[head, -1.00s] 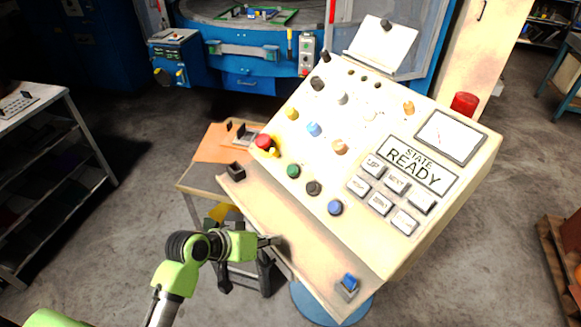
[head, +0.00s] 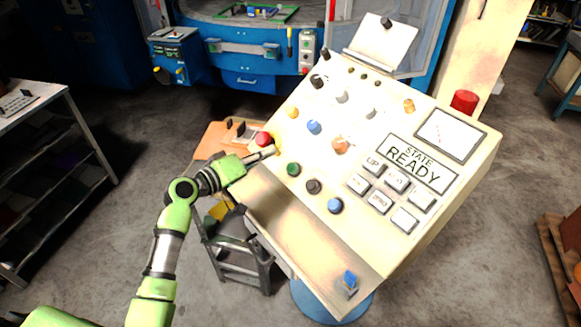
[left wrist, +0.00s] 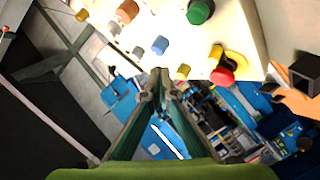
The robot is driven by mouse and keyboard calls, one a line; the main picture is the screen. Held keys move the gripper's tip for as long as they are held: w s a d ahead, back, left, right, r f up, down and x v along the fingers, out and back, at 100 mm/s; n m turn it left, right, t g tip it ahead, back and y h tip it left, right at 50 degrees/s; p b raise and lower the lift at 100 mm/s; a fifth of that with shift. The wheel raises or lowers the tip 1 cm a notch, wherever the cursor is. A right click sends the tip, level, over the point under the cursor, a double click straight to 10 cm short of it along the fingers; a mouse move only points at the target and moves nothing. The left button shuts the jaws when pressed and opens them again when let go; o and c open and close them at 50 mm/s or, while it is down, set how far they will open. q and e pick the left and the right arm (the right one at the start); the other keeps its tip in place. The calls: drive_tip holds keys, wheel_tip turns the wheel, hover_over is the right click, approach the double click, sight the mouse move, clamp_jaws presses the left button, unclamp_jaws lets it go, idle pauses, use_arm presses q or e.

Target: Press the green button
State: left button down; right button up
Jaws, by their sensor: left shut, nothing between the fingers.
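The green button (head: 293,170) is a round knob on the sloped face of the cream control panel (head: 420,250). In the left wrist view the green button (left wrist: 200,11) is at the top, right of the fingertips. My left gripper (head: 268,153) is shut and empty. In the head view its tips are up and left of the green button, close to the red mushroom button (head: 263,139). In the left wrist view my left gripper (left wrist: 160,76) points toward the panel's edge; I cannot tell whether it touches the panel. My right gripper is not in view.
Black (head: 313,186) and blue (head: 335,205) buttons sit right of the green one. Orange (head: 340,146) and blue (head: 314,127) knobs lie above. A display (head: 415,165) reads "STATE READY". A dark stool (head: 240,255) stands below left, and a blue machine (head: 240,60) behind.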

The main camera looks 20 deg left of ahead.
sight(292, 168)
use_arm(q)
drive_tip(key=w+d+f+b, duration=0.3)
drive_tip(key=w+f+b, duration=0.1)
drive_tip(key=f+b, duration=0.2)
drive_tip(key=shift+f, duration=0.65)
idle(1.1)
drive_tip(key=shift+w+d+f+b, duration=0.1)
drive_tip(key=shift+f+b, duration=0.15)
drive_tip(key=shift+b, duration=0.25)
drive_tip(key=shift+w+f, duration=0.1)
